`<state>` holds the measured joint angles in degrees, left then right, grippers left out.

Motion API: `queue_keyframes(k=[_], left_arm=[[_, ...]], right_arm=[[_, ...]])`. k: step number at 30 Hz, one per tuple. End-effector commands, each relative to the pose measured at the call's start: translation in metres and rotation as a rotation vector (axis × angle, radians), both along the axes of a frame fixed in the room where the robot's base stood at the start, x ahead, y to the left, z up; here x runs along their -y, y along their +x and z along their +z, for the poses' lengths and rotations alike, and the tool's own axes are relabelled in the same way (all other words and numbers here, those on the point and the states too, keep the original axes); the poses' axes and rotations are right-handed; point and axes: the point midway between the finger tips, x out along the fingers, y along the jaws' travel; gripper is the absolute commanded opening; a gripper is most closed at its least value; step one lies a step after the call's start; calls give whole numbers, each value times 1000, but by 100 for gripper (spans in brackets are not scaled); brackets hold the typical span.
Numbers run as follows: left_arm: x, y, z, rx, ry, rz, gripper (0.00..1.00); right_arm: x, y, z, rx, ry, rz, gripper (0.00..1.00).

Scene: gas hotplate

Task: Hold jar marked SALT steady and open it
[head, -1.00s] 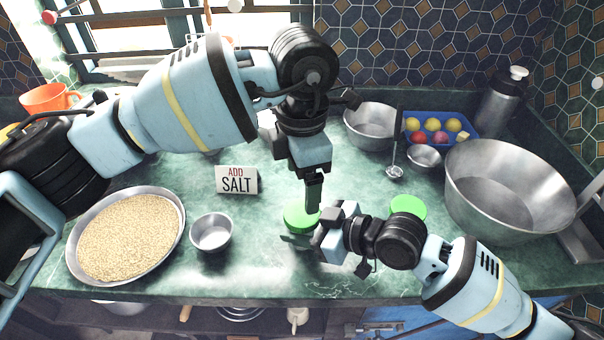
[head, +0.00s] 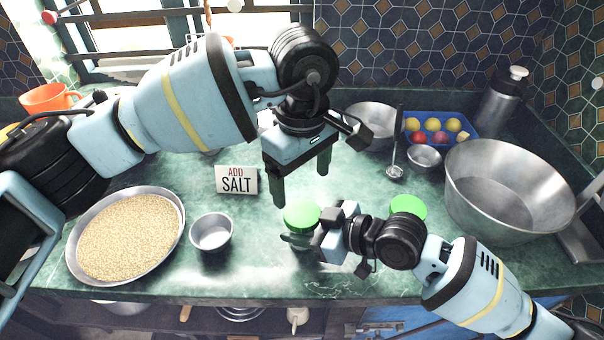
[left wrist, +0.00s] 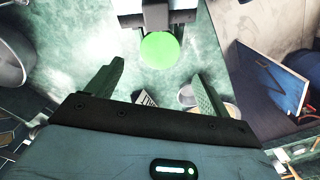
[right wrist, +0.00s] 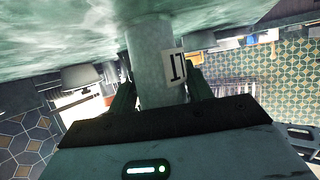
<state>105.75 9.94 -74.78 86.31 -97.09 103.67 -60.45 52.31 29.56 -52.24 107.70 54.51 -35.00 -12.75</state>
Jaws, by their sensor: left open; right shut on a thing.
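A jar with a green lid (head: 301,215) stands on the counter in the middle of the head view. The lid also shows in the left wrist view (left wrist: 160,50) and appears seated on the jar. My right gripper (head: 308,236) is shut on the jar's body from the right. The right wrist view shows the pale jar body (right wrist: 155,65) between the fingers, with an upside-down label (right wrist: 177,67) only partly in view. My left gripper (head: 301,188) is open and empty just above the lid, its fingers spread and apart from it.
A second green-lidded jar (head: 408,206) stands to the right, partly behind my right arm. A sign reading ADD SALT (head: 236,180), a small metal bowl (head: 211,246) and a grain pan (head: 72,250) are at left. A large metal bowl (head: 510,225) stands at right.

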Motion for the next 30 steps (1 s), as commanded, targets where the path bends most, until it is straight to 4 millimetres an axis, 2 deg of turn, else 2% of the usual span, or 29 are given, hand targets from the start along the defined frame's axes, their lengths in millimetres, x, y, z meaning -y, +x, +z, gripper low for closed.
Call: queue_keyframes(k=[5,15,21,30], left_arm=[[0,0,-7,-2,1,2,80],[0,0,-54,-4,1,3,80],[0,0,-74,-2,1,3,80],[0,0,-80,0,0,3,80]], right_arm=[[0,0,-1,-1,-2,0,0],[0,0,-1,-1,-2,0,0],[0,0,-1,-1,-2,0,0],[0,0,-1,-1,-2,0,0]])
